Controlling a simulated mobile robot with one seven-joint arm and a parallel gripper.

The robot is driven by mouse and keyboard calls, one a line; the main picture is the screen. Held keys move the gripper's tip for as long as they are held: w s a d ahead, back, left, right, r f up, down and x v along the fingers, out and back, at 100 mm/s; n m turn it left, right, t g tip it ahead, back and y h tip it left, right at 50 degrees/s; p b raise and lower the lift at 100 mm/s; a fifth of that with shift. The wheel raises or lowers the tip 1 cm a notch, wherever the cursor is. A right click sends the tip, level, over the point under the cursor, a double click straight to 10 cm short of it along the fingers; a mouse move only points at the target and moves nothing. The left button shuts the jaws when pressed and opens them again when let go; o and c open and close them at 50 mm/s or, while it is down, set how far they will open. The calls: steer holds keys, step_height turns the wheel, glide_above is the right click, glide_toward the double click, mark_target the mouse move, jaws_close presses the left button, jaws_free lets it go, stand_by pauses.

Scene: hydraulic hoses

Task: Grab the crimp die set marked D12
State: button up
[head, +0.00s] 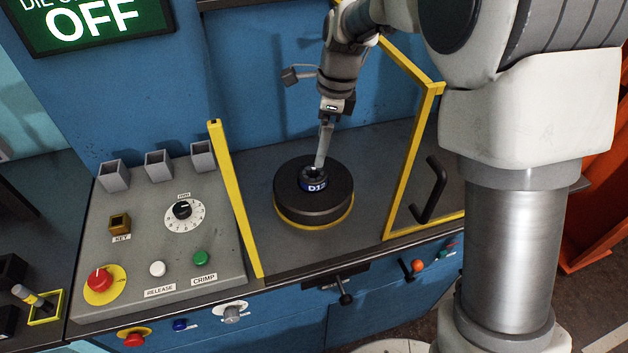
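The crimp die set marked D12 (314,184) is a small dark ring with a blue band and white lettering. It sits upright on top of a round black block (300,207) with a yellow lower rim, inside the machine bay. My gripper (318,163) reaches down from above, with its fingertip end at the top opening of the die set. Only one finger shows clearly, so I cannot tell how far apart the fingers are or whether they touch the die set.
A yellow-framed guard door (408,160) with a black handle (430,190) stands right of the bay; a yellow post (236,200) stands left. A grey control panel (150,240) has buttons, a dial and a key switch. A green sign (95,20) reads OFF.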

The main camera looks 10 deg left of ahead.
mark_target(314, 170)
steer(key=f, duration=0.3)
steer(key=a+f, duration=0.1)
steer(key=f, duration=0.5)
steer(key=shift+w+a+f, duration=0.15)
steer(key=shift+a+f, duration=0.2)
steer(key=shift+a, duration=0.05)
steer(key=shift+r, duration=0.1)
jaws_close()
